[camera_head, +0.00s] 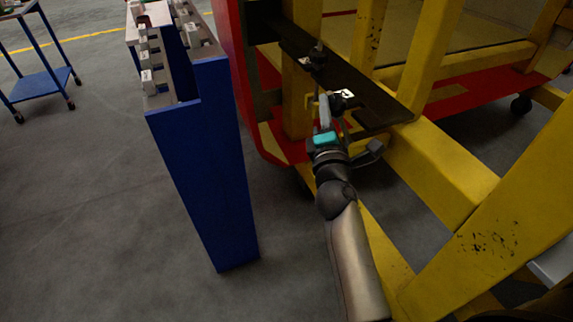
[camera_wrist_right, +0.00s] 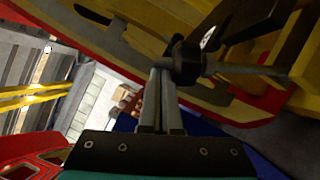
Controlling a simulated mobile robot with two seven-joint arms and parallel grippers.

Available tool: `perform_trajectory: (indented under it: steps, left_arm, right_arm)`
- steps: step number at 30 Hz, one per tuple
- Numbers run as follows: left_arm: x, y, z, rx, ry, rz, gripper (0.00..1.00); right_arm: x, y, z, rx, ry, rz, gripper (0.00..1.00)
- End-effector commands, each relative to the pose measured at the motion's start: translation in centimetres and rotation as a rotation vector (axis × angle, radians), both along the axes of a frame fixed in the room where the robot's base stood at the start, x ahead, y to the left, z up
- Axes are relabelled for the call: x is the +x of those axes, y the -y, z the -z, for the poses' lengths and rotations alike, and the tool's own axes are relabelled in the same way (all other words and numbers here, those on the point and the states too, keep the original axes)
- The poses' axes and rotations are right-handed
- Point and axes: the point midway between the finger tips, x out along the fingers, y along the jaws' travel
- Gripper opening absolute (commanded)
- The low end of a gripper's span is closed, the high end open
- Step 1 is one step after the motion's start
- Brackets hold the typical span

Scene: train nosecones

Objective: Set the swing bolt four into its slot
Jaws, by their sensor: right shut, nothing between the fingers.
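My right gripper (camera_head: 325,102) reaches up to a dark metal plate (camera_head: 372,98) on the yellow frame. Its fingers are shut with nothing held between them. A swing bolt (camera_head: 344,95) with a dark head and a pale label lies beside the fingertips at the plate's edge. In the right wrist view the fingertips (camera_wrist_right: 160,75) are right next to a dark nut (camera_wrist_right: 186,62) on a grey rod; I cannot tell whether they touch. A second bolt (camera_head: 316,58) stands farther up the plate. No number is readable, and the slot is not clearly visible. My left gripper is out of view.
The yellow frame (camera_head: 440,170) and the red nosecone edge (camera_head: 240,85) crowd the right arm. A blue stand (camera_head: 205,165) with grey labelled blocks (camera_head: 150,60) is on the left. A blue cart (camera_head: 40,85) is farther back. Grey floor between is clear.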

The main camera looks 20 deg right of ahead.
Motion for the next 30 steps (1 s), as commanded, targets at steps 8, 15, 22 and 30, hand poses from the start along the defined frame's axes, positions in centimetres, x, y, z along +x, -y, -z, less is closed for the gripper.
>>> perform_trajectory:
  steps: [8, 15, 22, 30]
  left_arm:
    - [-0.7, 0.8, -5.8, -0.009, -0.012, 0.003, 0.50]
    - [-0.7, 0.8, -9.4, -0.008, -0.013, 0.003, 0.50]
    - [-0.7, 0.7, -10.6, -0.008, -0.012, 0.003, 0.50]
    - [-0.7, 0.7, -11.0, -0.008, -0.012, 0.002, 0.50]
  right_arm:
    - [0.1, 2.9, -2.4, 0.167, -0.007, 0.002, 0.00]
    - [0.2, 5.3, -3.2, 0.296, -0.009, 0.001, 0.00]
    - [0.2, 7.1, -3.1, 0.337, -0.011, 0.002, 0.00]
    - [0.3, 8.3, -3.2, 0.338, -0.010, 0.001, 0.00]
